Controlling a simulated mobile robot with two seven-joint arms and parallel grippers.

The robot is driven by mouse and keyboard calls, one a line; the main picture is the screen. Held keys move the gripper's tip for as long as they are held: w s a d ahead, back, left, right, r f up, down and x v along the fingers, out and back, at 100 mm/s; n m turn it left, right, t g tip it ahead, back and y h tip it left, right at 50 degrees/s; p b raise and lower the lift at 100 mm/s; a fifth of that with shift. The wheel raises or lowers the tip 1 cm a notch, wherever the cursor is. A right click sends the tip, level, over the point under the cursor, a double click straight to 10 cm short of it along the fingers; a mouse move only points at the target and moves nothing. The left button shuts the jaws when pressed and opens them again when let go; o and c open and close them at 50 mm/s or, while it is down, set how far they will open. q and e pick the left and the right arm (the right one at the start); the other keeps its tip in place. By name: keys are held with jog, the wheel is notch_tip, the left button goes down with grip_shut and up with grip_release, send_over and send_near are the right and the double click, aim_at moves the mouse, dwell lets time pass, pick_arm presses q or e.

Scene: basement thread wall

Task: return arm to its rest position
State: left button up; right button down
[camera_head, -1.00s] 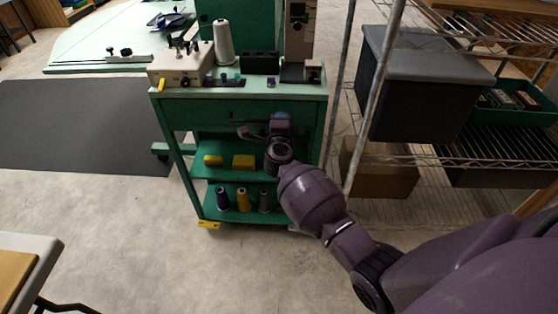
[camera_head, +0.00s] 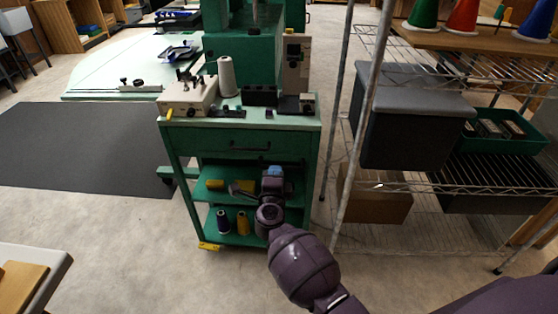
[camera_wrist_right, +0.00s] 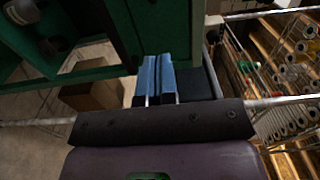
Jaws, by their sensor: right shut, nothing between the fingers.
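My right arm comes in from the lower right in the head view. Its right gripper (camera_head: 273,173) is in front of the shelves of the green cart (camera_head: 252,143), below the cart's drawer. In the right wrist view the gripper's blue fingers (camera_wrist_right: 157,78) lie side by side, shut, with nothing between them. Green cart panels show close by at the upper left of that view. Whether the gripper touches the cart cannot be told. My left gripper is not in view.
A wire rack (camera_head: 360,120) stands right of the cart, holding a grey bin (camera_head: 410,118) above a cardboard box (camera_head: 375,203). Thread spools (camera_head: 222,222) sit on the cart's lower shelf. A dark mat (camera_head: 80,148) and open floor lie to the left. A table corner (camera_head: 55,262) is at lower left.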

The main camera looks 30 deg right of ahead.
jog(key=shift+v, duration=1.1)
jog(key=s+a+r+n+t+y+p, duration=0.1)
jog(key=s+r+n+t+y+p, duration=0.1)
jog(key=s+n+y, duration=0.35)
jog(key=s+r+n+t+y+p, duration=0.2)
jog(key=s+n+p, duration=0.1)
jog(key=s+n, duration=0.5)
pick_arm(q)
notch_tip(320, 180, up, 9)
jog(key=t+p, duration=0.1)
jog(key=p, duration=0.4)
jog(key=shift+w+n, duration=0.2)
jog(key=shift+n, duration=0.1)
pick_arm(e)
jog(key=s+f+n+g+y, duration=0.1)
jog(key=s+n+g, duration=0.3)
jog(key=s, duration=0.8)
jog(key=s+f+n+g+y, duration=0.1)
jog(key=s+f+n+g, duration=0.2)
jog(key=s+n, duration=0.5)
jog(key=s+g, duration=0.1)
jog(key=s, duration=0.4)
jog(key=shift+s+a, duration=0.25)
jog(key=shift+s, duration=0.1)
jog(key=shift+n+y, duration=0.25)
